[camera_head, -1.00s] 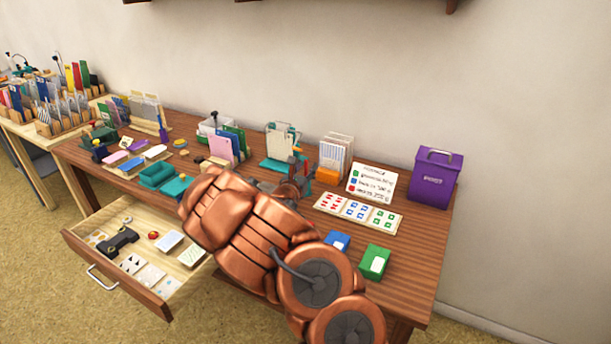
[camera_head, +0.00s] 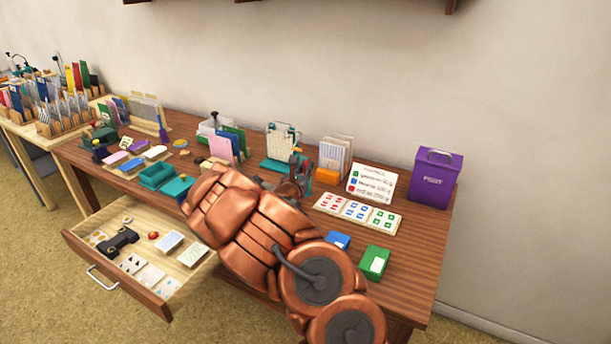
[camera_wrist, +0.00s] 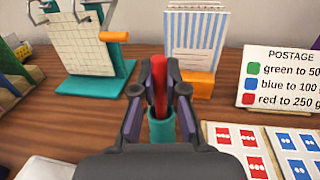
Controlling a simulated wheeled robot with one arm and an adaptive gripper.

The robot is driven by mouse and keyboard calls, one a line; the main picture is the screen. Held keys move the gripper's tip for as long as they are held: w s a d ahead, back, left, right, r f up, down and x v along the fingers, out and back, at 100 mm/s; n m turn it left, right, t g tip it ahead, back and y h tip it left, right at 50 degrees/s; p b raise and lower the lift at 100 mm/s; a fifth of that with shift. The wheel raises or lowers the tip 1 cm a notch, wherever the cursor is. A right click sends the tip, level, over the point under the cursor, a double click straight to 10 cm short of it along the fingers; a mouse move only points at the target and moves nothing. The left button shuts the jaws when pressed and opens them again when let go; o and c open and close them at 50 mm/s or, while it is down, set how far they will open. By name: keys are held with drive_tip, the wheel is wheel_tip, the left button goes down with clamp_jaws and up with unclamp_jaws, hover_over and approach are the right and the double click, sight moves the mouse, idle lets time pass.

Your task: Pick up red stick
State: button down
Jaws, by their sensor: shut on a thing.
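The red stick (camera_wrist: 160,88) stands upright in the wrist view, its lower end inside a small teal cup (camera_wrist: 162,131). My gripper (camera_wrist: 160,80) is around the stick, with a dark finger on each side, and is shut on it. In the head view my gripper (camera_head: 294,182) is over the middle of the desk, and the copper arm hides much of it. The stick is too hidden to make out clearly in the head view.
A white postage sign (camera_head: 371,183), stamp sheets (camera_head: 357,211) and an orange block (camera_head: 327,176) are near the gripper. A teal-based stand (camera_wrist: 95,82) is behind left. A purple post box (camera_head: 434,178) stands right. The drawer (camera_head: 118,282) is open.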

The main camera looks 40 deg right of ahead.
drive_tip(key=shift+r+b, duration=0.35)
drive_tip(key=shift+r, duration=4.65)
drive_tip(key=c, duration=1.7)
unclamp_jaws()
drive_tip(key=shift+c, duration=0.2)
clamp_jaws()
